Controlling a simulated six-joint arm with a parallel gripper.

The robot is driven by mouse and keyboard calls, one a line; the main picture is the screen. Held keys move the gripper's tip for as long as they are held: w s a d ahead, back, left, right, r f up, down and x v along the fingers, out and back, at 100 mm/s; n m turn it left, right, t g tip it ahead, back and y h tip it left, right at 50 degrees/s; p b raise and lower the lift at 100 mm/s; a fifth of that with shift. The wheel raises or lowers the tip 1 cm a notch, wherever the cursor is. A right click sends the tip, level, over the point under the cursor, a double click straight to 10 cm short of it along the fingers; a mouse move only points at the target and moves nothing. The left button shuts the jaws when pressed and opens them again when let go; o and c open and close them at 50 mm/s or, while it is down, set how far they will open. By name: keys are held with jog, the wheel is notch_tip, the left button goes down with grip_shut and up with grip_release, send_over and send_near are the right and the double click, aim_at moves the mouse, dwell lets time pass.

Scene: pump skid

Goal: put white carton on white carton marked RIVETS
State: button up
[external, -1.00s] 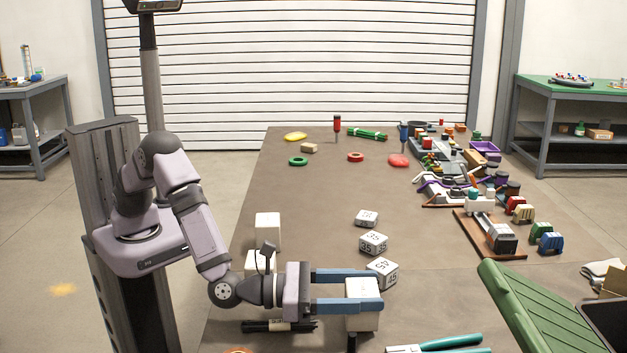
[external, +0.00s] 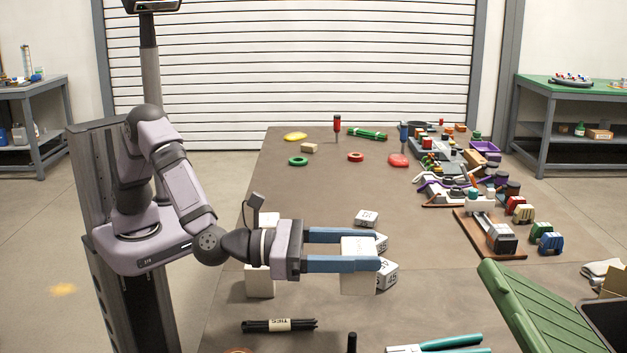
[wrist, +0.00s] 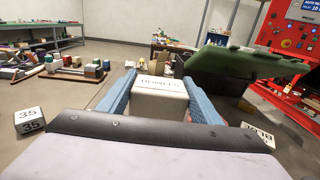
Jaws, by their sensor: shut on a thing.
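My gripper (external: 342,250) is shut on a white carton (external: 357,280), held level above the table with a blue finger on each side. In the wrist view the held carton (wrist: 160,88) sits between the fingertips with print on its top that is too small to read surely. Two other white cartons stand on the table behind my gripper: a nearer one (external: 259,286) and a farther one (external: 267,219), both partly hidden by my wrist. No RIVETS marking can be read on either.
White number-marked blocks (external: 366,218) stand behind and right of the held carton. A black bundle labelled TIES (external: 300,324) and teal-handled pliers (external: 450,342) lie in front. A green sloped case (external: 535,310) is at right.

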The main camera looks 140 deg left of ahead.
jog(key=s+d+r+m+t+h+p, duration=0.1)
jog(key=s+d+r+p, duration=0.15)
jog(key=d+r, duration=0.35)
jog(key=s+d+r+m+t+h+p, duration=0.1)
jog(key=s+d+r+p, duration=0.2)
jog(key=d, duration=0.5)
jog(key=s+a+f+n+g+y+p, duration=0.1)
jog(key=s+a+n+g+y, duration=0.3)
jog(key=s, duration=0.5)
jog(key=s+a+f+n+g+y, duration=0.1)
jog(key=s+a+n+g+y, duration=0.2)
jog(key=s+a, duration=0.5)
jog(key=shift+g+h, duration=0.3)
jog(key=shift+g, duration=0.4)
jog(key=shift+s+d+f, duration=0.1)
jog(key=shift+d+f, duration=0.1)
jog(key=shift+f, duration=1.55)
jog(key=shift+s+d+f, duration=0.1)
jog(key=shift+d+f, duration=0.05)
jog(key=shift+f, duration=1.55)
jog(key=shift+s+d+f, duration=0.1)
jog(key=shift+d+f, duration=0.1)
jog(key=shift+f, duration=1.55)
jog(key=shift+f, duration=0.2)
jog(key=o, duration=1.2)
jog(key=shift+o, duration=0.2)
jog(key=shift+r, duration=0.1)
